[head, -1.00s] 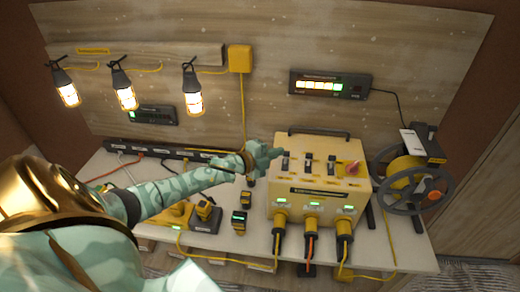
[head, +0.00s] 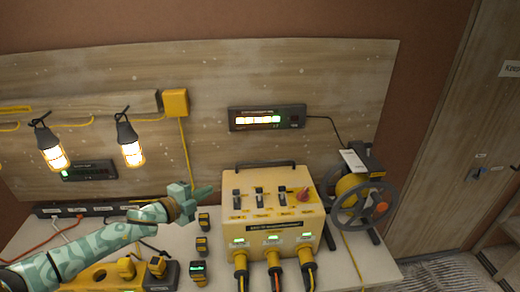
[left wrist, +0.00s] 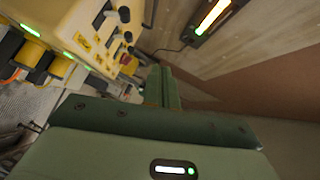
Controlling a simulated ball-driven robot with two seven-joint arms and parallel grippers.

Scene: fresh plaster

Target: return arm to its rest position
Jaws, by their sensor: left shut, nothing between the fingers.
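My left arm comes in from the lower left in the head view. Its gripper (head: 203,192) is shut and empty, held above the table just left of the yellow power box (head: 270,212). The box has several switches on top, a red knob and several plugged cables with green lights at its front. In the left wrist view the shut green fingers (left wrist: 162,88) point past the box (left wrist: 85,30), apart from it. My right gripper is in neither view.
Lit work lamps (head: 131,150) hang at the left. A lit display panel (head: 267,118) is on the board. Small chargers and a power strip (head: 90,210) lie on the table (head: 365,262). A door (head: 450,140) is at the right.

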